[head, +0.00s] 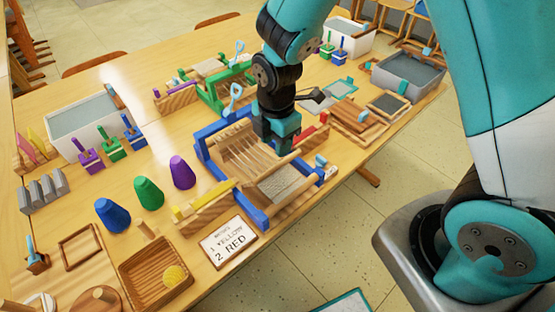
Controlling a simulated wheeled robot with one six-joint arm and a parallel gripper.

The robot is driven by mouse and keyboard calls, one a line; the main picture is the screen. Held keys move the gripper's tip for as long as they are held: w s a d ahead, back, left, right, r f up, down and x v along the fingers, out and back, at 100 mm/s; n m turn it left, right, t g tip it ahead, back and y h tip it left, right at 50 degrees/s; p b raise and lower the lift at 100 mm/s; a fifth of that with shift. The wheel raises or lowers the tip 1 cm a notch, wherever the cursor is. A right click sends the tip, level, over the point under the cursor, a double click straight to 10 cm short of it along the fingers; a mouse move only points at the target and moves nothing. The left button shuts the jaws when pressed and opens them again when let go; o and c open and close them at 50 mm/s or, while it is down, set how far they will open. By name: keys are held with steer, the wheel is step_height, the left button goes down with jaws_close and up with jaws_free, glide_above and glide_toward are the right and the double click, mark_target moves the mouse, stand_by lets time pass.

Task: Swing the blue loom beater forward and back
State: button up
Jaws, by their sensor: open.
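The blue loom (250,205) stands on the table in the middle of the head view, with blue side parts, wooden bars and a pale woven piece at its front. A blue bar, probably the beater (222,128), shows at its back left, beside a slatted wooden part. My gripper (279,143) points down over the back right of the loom. It is open, with its fingertips small and partly hidden. I cannot tell whether it touches the loom or the beater. My arm hides part of the loom's back right.
A green loom (218,92) stands behind. A yellow shuttle (200,205) and a card (228,243) lie in front. Purple (182,172), green (148,193) and blue (112,215) cones stand left. Wooden pieces (355,117) and a grey tray (408,72) are right.

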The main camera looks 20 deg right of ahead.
mark_target(276, 165)
step_height(276, 165, down, 8)
steer(key=shift+w+f, duration=0.1)
steer(key=shift+w, duration=0.05)
steer(key=shift+c, duration=0.3)
jaws_close()
